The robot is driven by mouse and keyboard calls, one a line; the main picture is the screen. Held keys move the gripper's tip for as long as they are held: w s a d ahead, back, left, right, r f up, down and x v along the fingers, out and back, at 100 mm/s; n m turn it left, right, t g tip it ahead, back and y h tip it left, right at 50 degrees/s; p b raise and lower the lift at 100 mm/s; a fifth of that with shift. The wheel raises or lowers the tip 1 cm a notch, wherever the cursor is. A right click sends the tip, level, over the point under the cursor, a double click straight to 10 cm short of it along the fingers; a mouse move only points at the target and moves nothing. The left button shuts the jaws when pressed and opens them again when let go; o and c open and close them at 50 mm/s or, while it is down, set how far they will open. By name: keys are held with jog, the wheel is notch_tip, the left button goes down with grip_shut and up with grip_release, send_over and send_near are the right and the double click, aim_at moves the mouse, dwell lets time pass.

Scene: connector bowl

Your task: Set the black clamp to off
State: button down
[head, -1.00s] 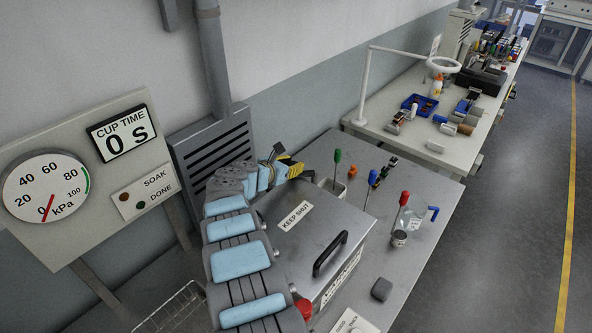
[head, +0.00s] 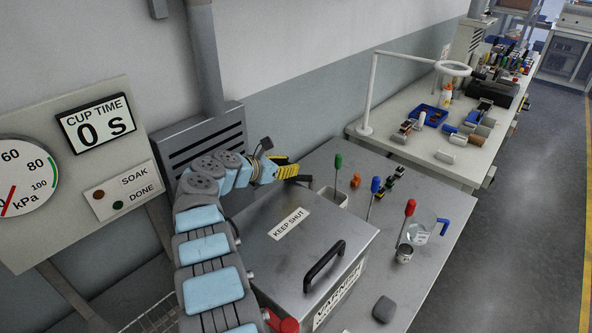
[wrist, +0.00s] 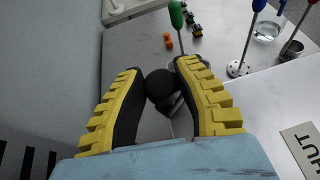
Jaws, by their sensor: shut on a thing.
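My gripper (head: 288,172) reaches past the back left corner of the metal box, its yellow-and-black fingers pointing right. In the wrist view my gripper (wrist: 162,92) has its two fingers on either side of a round black knob, which appears to be part of the black clamp (wrist: 160,84). A darker stem shows below the knob. In the head view a small dark end of the clamp (head: 304,178) shows at the fingertips. The rest of the clamp is hidden by the fingers, so its setting cannot be told.
The metal box (head: 262,257) has a KEEP SHUT label and a black handle (head: 324,266). Green, blue and red-handled tools (head: 338,160) stand on the bench to the right. A glass jug (head: 420,232) and a grey block (head: 383,309) are farther right. A wall panel stands left.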

jog(key=shift+w+d+b, duration=0.1)
jog(key=shift+d+b, duration=0.05)
jog(key=shift+b, duration=0.5)
jog(key=c, duration=0.7)
grip_release()
jog(key=shift+d, duration=0.1)
jog(key=shift+a, duration=0.2)
jog(key=shift+s+a+r, duration=0.2)
jog(key=shift+s+a, duration=0.1)
jog(key=v, duration=1.1)
